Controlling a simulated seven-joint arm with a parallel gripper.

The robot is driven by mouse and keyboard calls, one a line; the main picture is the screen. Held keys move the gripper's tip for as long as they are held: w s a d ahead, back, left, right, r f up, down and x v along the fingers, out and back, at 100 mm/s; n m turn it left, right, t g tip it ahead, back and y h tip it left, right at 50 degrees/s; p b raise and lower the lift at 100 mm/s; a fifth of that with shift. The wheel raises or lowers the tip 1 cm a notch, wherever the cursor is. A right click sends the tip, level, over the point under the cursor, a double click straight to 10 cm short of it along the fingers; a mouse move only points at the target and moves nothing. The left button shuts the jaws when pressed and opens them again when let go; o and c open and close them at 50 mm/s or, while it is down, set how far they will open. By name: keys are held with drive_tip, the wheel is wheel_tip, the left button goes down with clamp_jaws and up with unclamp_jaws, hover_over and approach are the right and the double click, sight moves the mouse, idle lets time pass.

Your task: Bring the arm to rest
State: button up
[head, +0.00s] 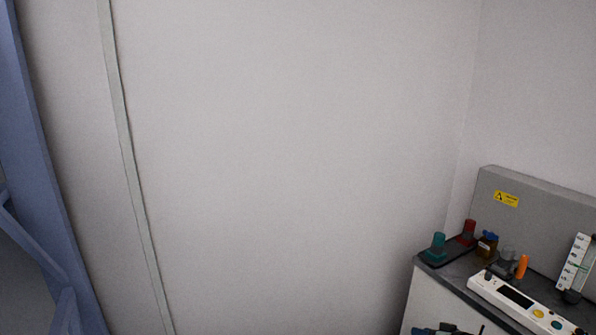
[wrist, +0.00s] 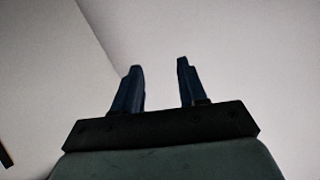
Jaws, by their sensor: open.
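My gripper (wrist: 158,82) shows in the wrist view. Its two dark blue fingers stand apart, with nothing between them. In the head view I cannot make out my gripper for certain. A dark and teal shape (head: 440,329) is cut off by the bottom edge there, and I cannot tell what it is.
A bench (head: 450,293) at lower right holds a teal-topped item (head: 437,243), a red-topped item (head: 468,229), a brown bottle (head: 487,246), an orange piece (head: 522,266) and a white control panel (head: 520,299). A grey housing (head: 540,210) stands behind. A blue frame (head: 40,170) stands left.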

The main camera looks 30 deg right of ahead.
drive_tip(key=w+a+f+n+g+y, duration=0.1)
drive_tip(key=w+a+f+g, duration=0.15)
drive_tip(key=w+a, duration=0.4)
drive_tip(key=w+a+f+n+g+y, duration=0.1)
drive_tip(key=w+a+f+g+y, duration=0.15)
drive_tip(key=a, duration=0.65)
drive_tip(key=w+a+f+n+g, duration=0.1)
drive_tip(key=w+a+f+g, duration=0.15)
drive_tip(key=w+a, duration=0.35)
drive_tip(key=a+f+n+g+h, duration=0.1)
drive_tip(key=a+f+g+h, duration=0.15)
drive_tip(key=a, duration=1.05)
drive_tip(key=a+f+n+g+h, duration=0.15)
drive_tip(key=a+f, duration=0.25)
drive_tip(key=a, duration=1)
drive_tip(key=s+f+g, duration=0.3)
drive_tip(key=s+f, duration=0.7)
drive_tip(key=s, duration=0.4)
drive_tip(key=s+f+g, duration=0.4)
drive_tip(key=s+f, duration=0.6)
drive_tip(key=s, duration=0.5)
drive_tip(key=shift+d+f, duration=0.25)
drive_tip(key=shift+d, duration=0.05)
drive_tip(key=shift+o, duration=0.4)
drive_tip(key=shift+s, duration=0.1)
